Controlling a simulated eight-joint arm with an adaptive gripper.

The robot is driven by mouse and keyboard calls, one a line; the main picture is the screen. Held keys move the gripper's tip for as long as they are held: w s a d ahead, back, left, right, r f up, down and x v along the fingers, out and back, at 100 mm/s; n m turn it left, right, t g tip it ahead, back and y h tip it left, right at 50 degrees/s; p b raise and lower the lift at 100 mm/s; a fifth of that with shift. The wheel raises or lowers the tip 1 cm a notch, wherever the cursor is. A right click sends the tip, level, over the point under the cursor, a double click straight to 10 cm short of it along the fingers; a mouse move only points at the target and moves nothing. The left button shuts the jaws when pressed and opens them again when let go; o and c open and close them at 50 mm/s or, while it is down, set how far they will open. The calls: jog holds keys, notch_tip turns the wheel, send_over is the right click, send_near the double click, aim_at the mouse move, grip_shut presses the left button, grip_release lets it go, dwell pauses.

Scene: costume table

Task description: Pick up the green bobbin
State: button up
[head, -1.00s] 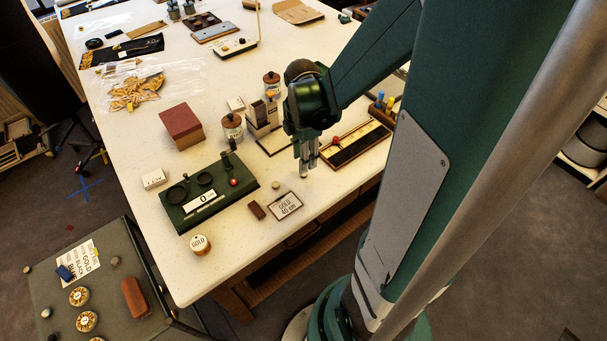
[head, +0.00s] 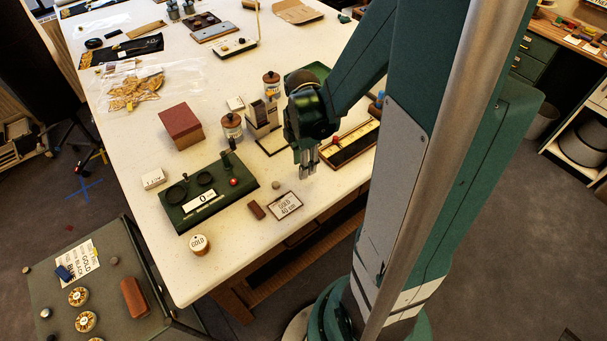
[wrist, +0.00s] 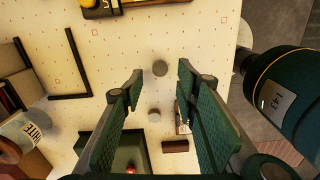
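I cannot make out a green bobbin for sure in either view. A small grey disc (wrist: 160,68) lies on the table just beyond the fingertips. A second, paler disc (wrist: 154,115) lies between the fingers in the picture; it also shows in the head view (head: 276,185). A blue peg-like piece (head: 380,99) stands by the wooden tray.
A long wooden tray (head: 347,146) lies right of my gripper. The front table corner is mostly clear.

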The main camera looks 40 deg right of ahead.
jog(key=shift+f, duration=1.75)
jog(key=c, duration=0.8)
